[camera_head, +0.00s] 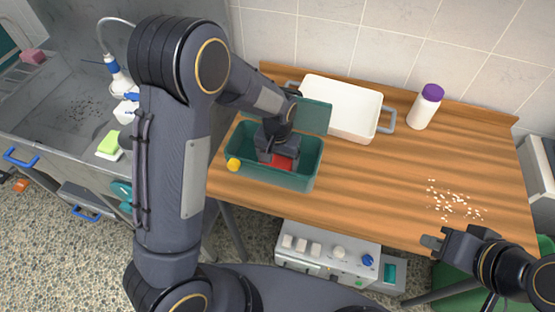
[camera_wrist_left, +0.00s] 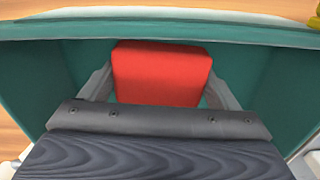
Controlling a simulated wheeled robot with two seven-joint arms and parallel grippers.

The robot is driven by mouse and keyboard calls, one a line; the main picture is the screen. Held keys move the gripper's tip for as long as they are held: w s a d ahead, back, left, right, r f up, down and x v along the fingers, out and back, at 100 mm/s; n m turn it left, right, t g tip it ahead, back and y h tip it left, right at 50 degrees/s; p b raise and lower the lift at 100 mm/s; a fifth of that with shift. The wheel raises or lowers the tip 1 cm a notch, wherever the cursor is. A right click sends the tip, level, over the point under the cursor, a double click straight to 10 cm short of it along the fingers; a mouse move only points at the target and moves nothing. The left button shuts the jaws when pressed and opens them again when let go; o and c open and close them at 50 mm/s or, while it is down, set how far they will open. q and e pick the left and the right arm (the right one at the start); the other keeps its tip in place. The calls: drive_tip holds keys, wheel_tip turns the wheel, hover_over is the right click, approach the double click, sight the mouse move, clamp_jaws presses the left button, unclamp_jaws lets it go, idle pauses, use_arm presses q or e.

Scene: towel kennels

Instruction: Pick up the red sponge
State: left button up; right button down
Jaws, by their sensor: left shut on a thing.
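The red sponge (camera_head: 283,161) lies inside the green bin (camera_head: 299,183) on the wooden table. My left gripper (camera_head: 277,156) reaches down into this bin and is shut on the sponge. In the left wrist view the red sponge (camera_wrist_left: 162,73) sits between the two grey fingers, one on each side, and the green bin wall (camera_wrist_left: 250,33) rises around it. The sponge's lower part is hidden behind the gripper body. My right gripper (camera_head: 436,243) is by the table's front edge, away from the bin; its finger gap is too small to make out.
A white tray (camera_head: 334,94) stands behind the bin, and a white bottle with a purple cap (camera_head: 427,104) is to its right. A yellow object (camera_head: 233,165) is at the bin's front left. White crumbs (camera_head: 455,202) lie at the right. The table's middle right is clear.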

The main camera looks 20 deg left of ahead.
use_arm(q)
drive_tip(key=shift+r, duration=0.15)
wheel_tip(320, 180, up, 28)
drive_tip(key=b, duration=0.1)
idle(0.3)
